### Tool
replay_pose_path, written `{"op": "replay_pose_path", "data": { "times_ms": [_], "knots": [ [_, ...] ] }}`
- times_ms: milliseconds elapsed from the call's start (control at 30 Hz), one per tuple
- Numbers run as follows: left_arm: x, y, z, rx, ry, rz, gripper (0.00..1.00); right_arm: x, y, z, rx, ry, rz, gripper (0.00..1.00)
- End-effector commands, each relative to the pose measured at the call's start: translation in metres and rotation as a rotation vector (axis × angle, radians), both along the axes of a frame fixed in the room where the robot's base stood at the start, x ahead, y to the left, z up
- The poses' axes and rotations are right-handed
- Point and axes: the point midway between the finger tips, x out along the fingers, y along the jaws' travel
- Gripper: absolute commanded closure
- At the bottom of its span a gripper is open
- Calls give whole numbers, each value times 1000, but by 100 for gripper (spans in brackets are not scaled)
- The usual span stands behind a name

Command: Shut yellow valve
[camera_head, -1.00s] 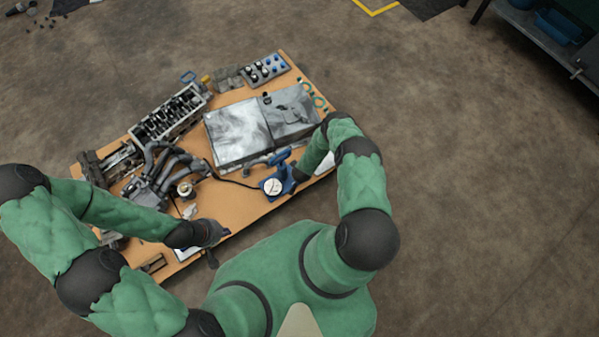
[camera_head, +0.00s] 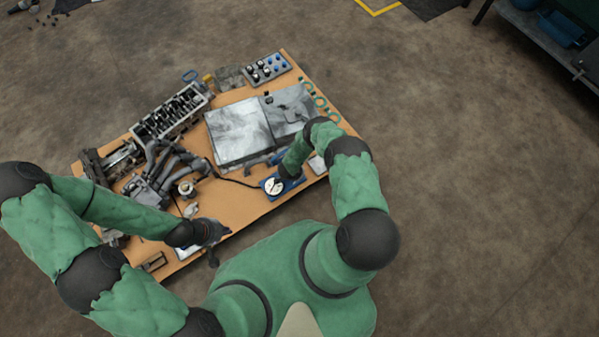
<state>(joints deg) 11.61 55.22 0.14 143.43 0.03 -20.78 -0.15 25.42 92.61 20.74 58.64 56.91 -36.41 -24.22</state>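A blue device with a round white gauge (camera_head: 275,186) stands at the near right edge of the workbench. No yellow valve can be made out on it; the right arm covers part of it. A small yellow item (camera_head: 208,80) sits at the bench's far side, too small to identify. My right gripper (camera_head: 288,172) is at the blue device, pointing down over its back part; its fingers are mostly hidden and contact cannot be told. My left gripper (camera_head: 212,234) is over the bench's near edge, left of the device, with its fingers too small and dark to read.
The orange workbench (camera_head: 240,203) holds a large grey metal box (camera_head: 238,132), an engine block (camera_head: 170,112), dark manifold pipes (camera_head: 165,168) and a tray of small parts (camera_head: 266,68). A black cable runs to the blue device. Some bare bench top lies left of the device.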

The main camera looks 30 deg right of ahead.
Motion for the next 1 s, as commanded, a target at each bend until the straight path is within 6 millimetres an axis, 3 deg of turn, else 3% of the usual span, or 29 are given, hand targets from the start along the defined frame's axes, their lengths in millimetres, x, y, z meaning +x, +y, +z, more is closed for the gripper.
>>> {"op": "replay_pose_path", "data": {
  "times_ms": [533,567,633,1000],
  "knots": [
    [0,0,0,0,0,0,100,0,0,0,0,-1,-26,100],
    [0,0,0,0,0,0,100,0,0,0,0,-1,-26,76],
    [0,0,0,0,0,0,100,0,0,0,0,-1,-26,57],
    [0,0,0,0,0,0,100,0,0,1,0,0,-24,57]
  ]
}}
